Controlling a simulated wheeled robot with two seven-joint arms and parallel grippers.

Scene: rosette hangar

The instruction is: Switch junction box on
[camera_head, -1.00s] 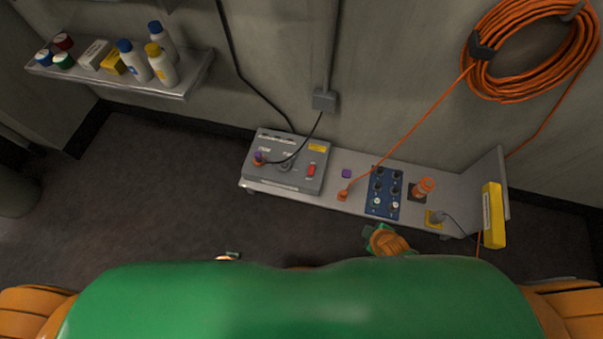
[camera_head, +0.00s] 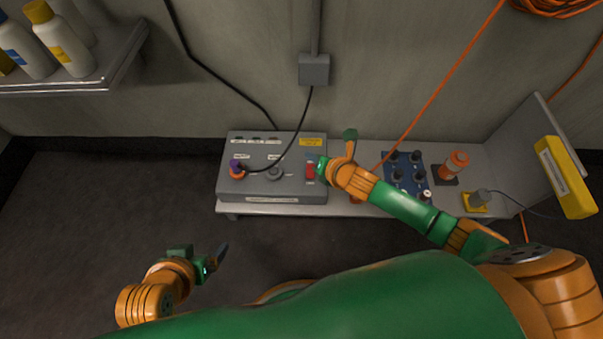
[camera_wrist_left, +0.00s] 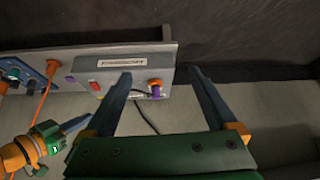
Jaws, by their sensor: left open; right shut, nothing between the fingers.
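The grey junction box (camera_head: 258,186) sits on the left part of the low shelf. Its red switch (camera_head: 310,172) is at the right of its top face, beside a yellow label. My left gripper (camera_head: 220,254) is open and empty, in front of the shelf, low at left.
Orange and black cables run up the wall. A bottle shelf (camera_head: 110,75) is upper left. The floor at left is clear.

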